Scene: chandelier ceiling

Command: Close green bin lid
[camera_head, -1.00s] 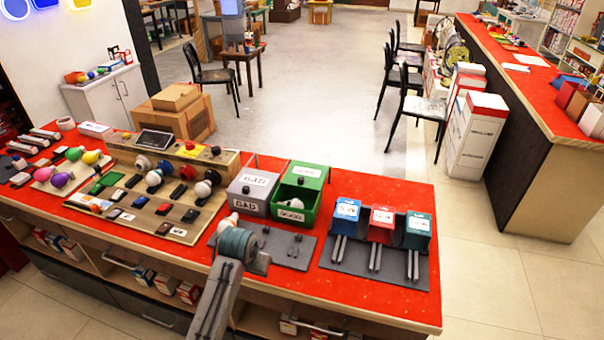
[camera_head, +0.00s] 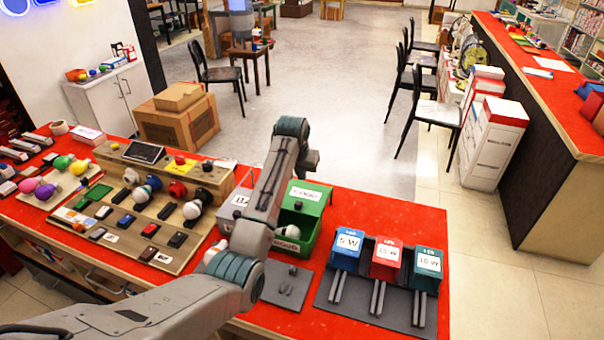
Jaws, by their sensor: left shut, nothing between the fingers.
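The green bin (camera_head: 312,238) stands on the red counter, its front open, with a whitish bulb (camera_head: 290,231) showing inside. Its green lid (camera_head: 318,196), with a white label and a dark knob, is raised above the opening. My left arm reaches in from the lower left and bends up over the counter, passing in front of the grey bin beside the green one. My left gripper (camera_head: 307,161) is at the far end of this arm, above and behind the raised lid, apart from it in the picture. It is shut and empty; its fingertips are hard to make out. My right gripper is not in view.
The grey bin (camera_head: 226,218) is mostly hidden behind my arm. A wooden board with bulbs (camera_head: 150,205) lies to the left. Blue, red and teal boxes (camera_head: 387,254) stand on a dark mat to the right. The red counter behind them is clear.

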